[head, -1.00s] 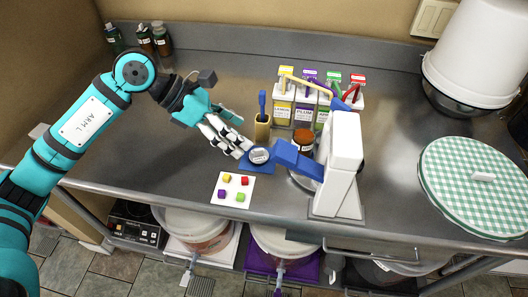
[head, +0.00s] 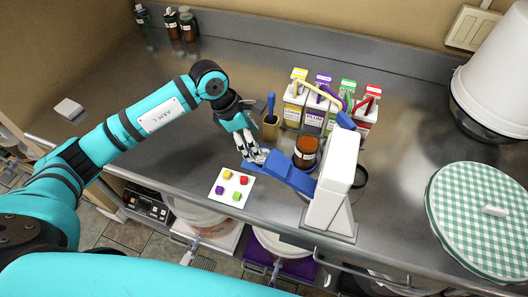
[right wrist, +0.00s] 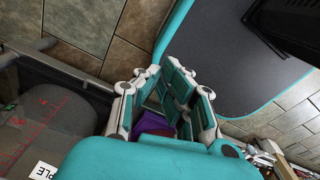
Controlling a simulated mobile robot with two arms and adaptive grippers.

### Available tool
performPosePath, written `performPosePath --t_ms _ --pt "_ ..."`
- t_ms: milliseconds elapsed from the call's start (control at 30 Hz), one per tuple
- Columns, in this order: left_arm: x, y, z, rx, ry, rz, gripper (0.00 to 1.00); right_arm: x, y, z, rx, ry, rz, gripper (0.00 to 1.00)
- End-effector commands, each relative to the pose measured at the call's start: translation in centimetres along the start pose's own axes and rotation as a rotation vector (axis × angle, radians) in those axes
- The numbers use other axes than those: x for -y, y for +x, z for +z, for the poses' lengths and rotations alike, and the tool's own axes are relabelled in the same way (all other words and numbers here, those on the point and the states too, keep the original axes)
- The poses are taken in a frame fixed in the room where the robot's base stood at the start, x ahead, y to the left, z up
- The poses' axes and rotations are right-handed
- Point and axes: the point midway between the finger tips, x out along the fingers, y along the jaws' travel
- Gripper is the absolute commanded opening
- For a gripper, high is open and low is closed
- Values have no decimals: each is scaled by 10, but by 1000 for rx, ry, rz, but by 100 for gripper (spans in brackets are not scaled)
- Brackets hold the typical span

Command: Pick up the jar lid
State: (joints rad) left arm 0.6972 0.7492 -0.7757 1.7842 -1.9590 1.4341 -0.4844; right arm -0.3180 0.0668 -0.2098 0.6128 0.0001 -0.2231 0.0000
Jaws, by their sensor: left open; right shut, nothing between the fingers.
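The jar lid, a small round pale disc with dark print on that mat a second ago, is now hidden or too mixed with the white fingers to pick out. I cannot tell whether the fingers touch it. A brown jar (head: 306,152) stands just to the right of the mat. My right gripper (right wrist: 168,100) is shut and empty in the right wrist view, away from the counter top.
A white device (head: 335,185) with a blue arm (head: 290,177) stands close right of my left fingers. A white card (head: 231,187) with coloured cubes lies in front. A checked round cover (head: 478,220) is right.

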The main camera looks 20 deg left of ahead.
Motion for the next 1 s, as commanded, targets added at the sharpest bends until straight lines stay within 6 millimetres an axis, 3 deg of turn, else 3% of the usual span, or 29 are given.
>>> performPosePath --t_ms 100,233,500,767,1000 --pt "0 6 0 -1 -1 -1 75 -22 -3 -13 -17 0 27 0" --pt "2 18 5 0 -2 -4 75 -31 -15 -24 -36 4 38 0" --pt "2 54 7 0 -2 -2 75 -20 -28 -24 -34 7 24 0" --pt "2 57 7 0 0 1 75 -7 -27 -17 -23 5 9 0" --pt "2 57 7 0 -1 1 44 -10 -27 -16 -21 3 12 0"
